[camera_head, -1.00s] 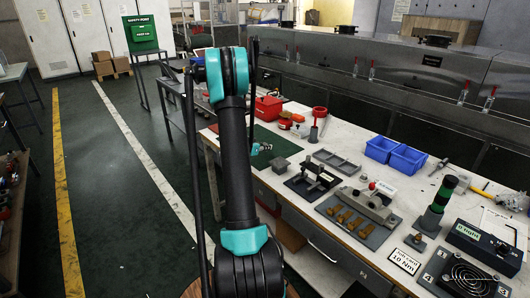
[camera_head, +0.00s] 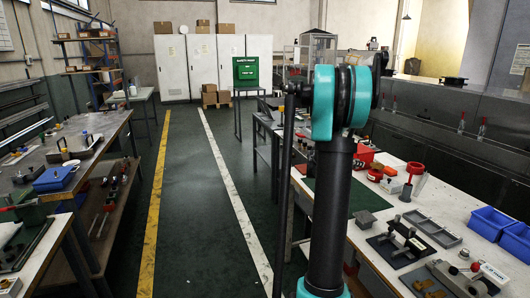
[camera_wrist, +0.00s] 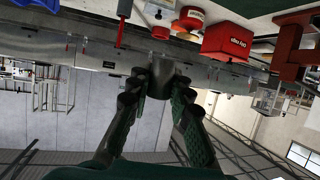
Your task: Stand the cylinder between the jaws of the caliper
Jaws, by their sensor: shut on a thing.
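In the wrist view, a small dark grey cylinder (camera_wrist: 161,74) is held between the fingertips of my gripper (camera_wrist: 160,86), which is shut on it. The wrist view is upside down, with the bench at the top, and the cylinder is in the air. In the head view my raised arm hides the gripper and the cylinder. I cannot make out the caliper for sure. A grey metal fixture (camera_head: 445,280) with a white label and a red knob lies on the right bench, partly cut off by the lower edge of the picture.
The right bench (camera_head: 385,205) carries blue bins (camera_head: 488,222), a grey tray (camera_head: 432,229), a dark fixture (camera_head: 400,245) and a red holder (camera_head: 413,180). A red box (camera_wrist: 228,41) shows in the wrist view. A cluttered left bench (camera_head: 95,135) stands across the clear aisle (camera_head: 190,200).

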